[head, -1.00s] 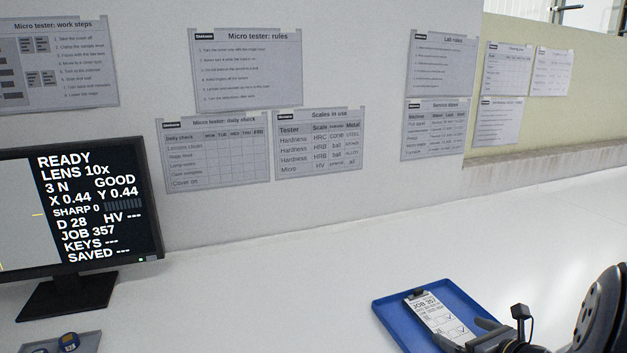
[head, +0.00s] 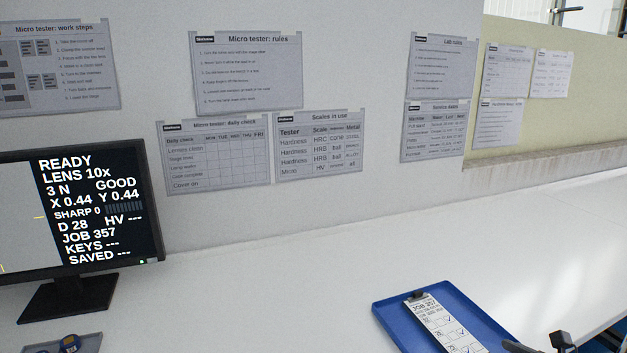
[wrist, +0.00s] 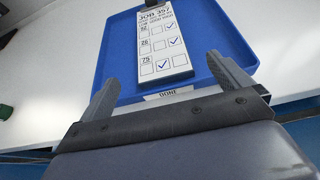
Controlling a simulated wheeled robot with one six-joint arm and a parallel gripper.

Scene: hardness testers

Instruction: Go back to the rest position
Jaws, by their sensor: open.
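My gripper (wrist: 165,80) is open and empty in the wrist view, its two grey fingers apart over the near edge of the blue tray (wrist: 110,73). A white job card (wrist: 163,40) headed JOB 357, with ticks in some of its boxes, lies in the tray between and beyond the fingers. I see no contact between fingers and card. The tray (head: 393,318) and card (head: 440,325) also show at the lower right of the head view, where only small dark parts of my gripper show at the bottom edge.
A monitor (head: 75,215) reading READY, JOB 357 stands at the left on the white bench (head: 270,290). A grey tray (head: 75,345) with small round pieces sits below it. Paper notices hang on the wall behind. The bench between monitor and blue tray is clear.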

